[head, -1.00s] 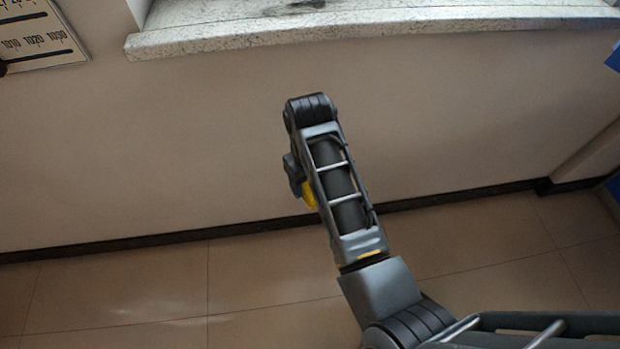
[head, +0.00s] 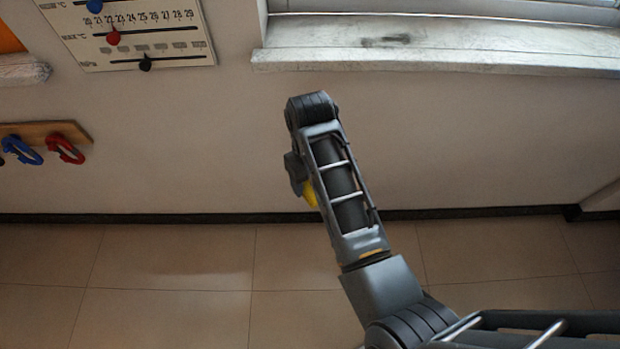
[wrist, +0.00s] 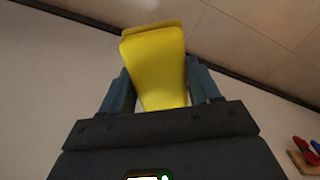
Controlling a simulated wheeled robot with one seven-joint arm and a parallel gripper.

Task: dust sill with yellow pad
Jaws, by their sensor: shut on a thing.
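The speckled pale sill (head: 440,58) runs along the bottom of the window at the upper right of the head view. A dark dusty smudge (head: 386,41) lies on its top. The yellow pad (wrist: 158,65) is between the two fingers of my gripper (wrist: 160,85) in the wrist view, and the gripper is shut on it. In the head view only a small part of the pad (head: 310,194) shows beside my arm, below the sill and apart from it. My arm hides most of the gripper there.
A panel with scales and sliders (head: 150,35) hangs on the wall at the upper left. Below it, a wooden rack (head: 38,132) carries blue and red handled items. A white roll-like thing (head: 22,70) is at the left edge. The tiled floor (head: 170,265) in view is clear.

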